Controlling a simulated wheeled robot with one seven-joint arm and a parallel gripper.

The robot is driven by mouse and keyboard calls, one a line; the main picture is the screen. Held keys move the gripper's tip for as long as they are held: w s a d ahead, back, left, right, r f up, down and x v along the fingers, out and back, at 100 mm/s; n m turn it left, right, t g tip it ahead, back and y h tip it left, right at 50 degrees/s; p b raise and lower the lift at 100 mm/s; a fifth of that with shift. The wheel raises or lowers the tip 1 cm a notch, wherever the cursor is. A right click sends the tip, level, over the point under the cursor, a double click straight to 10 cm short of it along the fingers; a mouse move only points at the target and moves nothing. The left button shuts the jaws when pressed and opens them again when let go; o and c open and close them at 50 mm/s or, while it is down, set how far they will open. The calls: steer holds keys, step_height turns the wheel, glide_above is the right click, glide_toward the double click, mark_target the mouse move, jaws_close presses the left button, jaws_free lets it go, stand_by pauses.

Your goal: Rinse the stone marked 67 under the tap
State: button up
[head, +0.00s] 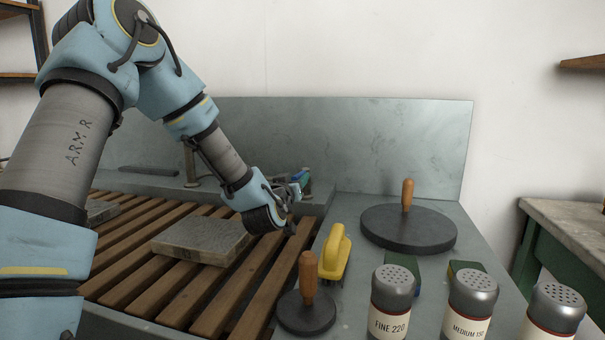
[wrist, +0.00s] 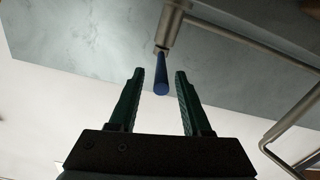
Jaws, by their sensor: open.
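A grey stone slab (head: 203,238) lies flat on the wooden slats of the sink. A second slab (head: 101,211) lies further left, partly hidden by my arm. I cannot read a number on either. My gripper (head: 301,178) is above the sink's back right, away from both slabs. In the wrist view its green fingers (wrist: 160,73) are open, with nothing held. A blue lever (wrist: 161,76) on a metal pipe (wrist: 171,24) shows between and beyond the fingertips. I cannot tell whether they touch it. The tap's spout is not clearly visible in the head view.
On the right ledge stand a yellow-handled brush (head: 336,252), a small disc with a wooden knob (head: 306,311), a large disc (head: 408,228) and several shakers (head: 392,301). A metal splashback (head: 400,150) rises behind. Metal tubing (wrist: 245,40) runs right of the fingers in the wrist view.

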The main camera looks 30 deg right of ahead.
mark_target(304, 170)
steer(key=shift+p+x, duration=0.4)
steer(key=shift+x, duration=2.35)
steer(key=shift+a, duration=0.1)
steer(key=shift+c, duration=0.3)
jaws_close()
